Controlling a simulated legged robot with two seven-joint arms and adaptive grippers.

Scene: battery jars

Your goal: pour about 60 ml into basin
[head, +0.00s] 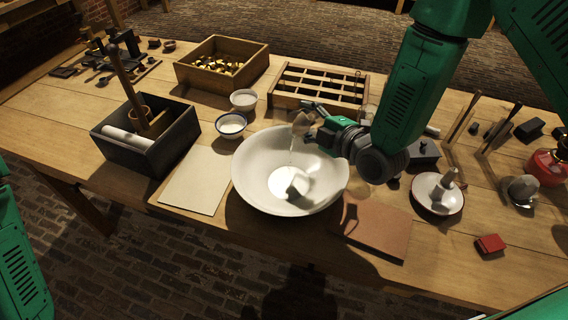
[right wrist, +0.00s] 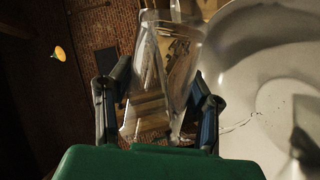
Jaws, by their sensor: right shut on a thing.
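The wide white basin (head: 252,165) stands on the table at the middle of the head view. It fills the right side of the right wrist view (right wrist: 240,70). My right gripper (head: 312,124) is above the basin, shut on a clear glass jar (head: 300,121). The jar is tilted, and a thin clear stream (head: 291,152) falls from it into the basin. A bright patch and a dark shadow lie on the basin floor; the liquid level is hard to tell. In the right wrist view the jar (right wrist: 158,78) sits between both fingers. My left gripper is out of view.
Two small bowls (head: 232,125) stand behind the basin's left side. A pale board (head: 195,181) lies left, a brown tile (head: 378,228) right. A slotted wooden rack (head: 318,87) stands behind, a dark box (head: 150,155) far left. A saucer (head: 437,207) stands right.

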